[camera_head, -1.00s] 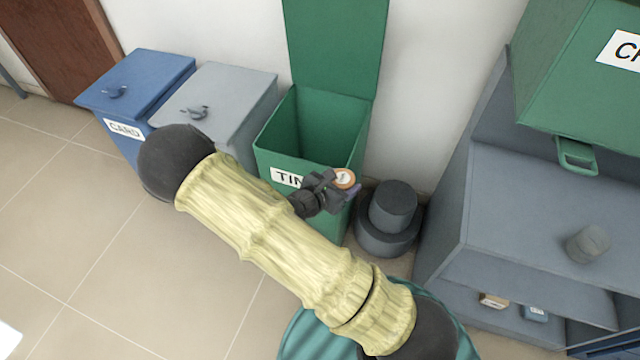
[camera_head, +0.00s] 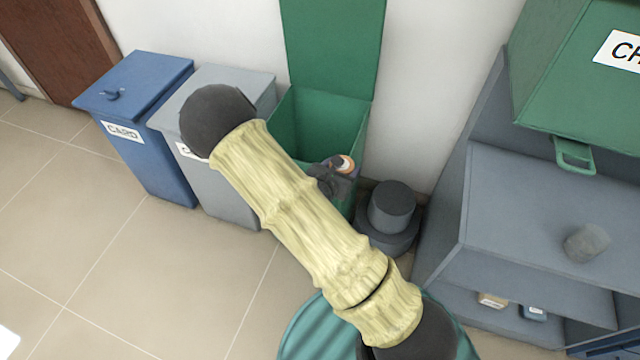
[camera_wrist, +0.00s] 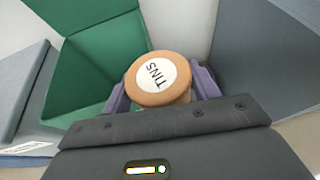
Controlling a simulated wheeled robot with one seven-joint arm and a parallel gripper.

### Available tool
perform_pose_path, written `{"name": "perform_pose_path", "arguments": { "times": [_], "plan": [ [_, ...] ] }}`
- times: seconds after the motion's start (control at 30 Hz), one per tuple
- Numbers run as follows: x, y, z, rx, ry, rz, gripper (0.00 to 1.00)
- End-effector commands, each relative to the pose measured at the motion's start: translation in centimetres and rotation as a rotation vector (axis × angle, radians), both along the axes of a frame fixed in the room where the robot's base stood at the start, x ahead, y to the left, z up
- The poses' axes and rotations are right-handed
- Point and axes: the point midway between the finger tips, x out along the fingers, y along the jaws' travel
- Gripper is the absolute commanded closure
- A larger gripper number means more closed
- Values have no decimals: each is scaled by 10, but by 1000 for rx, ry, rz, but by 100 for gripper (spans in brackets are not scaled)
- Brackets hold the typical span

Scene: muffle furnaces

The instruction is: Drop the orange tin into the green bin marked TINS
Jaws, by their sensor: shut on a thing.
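The orange tin (camera_wrist: 136,93) has a round white label reading TINS on its end and sits between the two purple fingers of my gripper (camera_wrist: 163,92) in the wrist view. In the head view the tin (camera_head: 345,164) shows small, at the front right rim of the green bin, with my gripper (camera_head: 337,172) shut on it. The green bin (camera_head: 296,125) stands against the wall with its lid (camera_head: 335,45) raised and its inside looking empty. In the wrist view the open bin (camera_wrist: 90,75) lies up and left of the tin. My arm hides the bin's front and its label.
A grey bin (camera_head: 235,90) and a blue bin (camera_head: 150,80) with closed lids stand left of the green one. A dark round stepped object (camera_head: 392,208) is on the floor to its right.

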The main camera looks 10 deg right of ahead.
Motion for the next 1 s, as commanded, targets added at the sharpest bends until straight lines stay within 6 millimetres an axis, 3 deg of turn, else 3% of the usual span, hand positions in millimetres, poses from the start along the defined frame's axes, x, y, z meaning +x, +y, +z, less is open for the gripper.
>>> {"name": "perform_pose_path", "arguments": {
  "times": [0.3, 1.0],
  "plan": [
    [38, 6, 16, 1, -4, 307, 63],
    [43, 14, 19, -1, 0, 372, 63]
  ]
}}
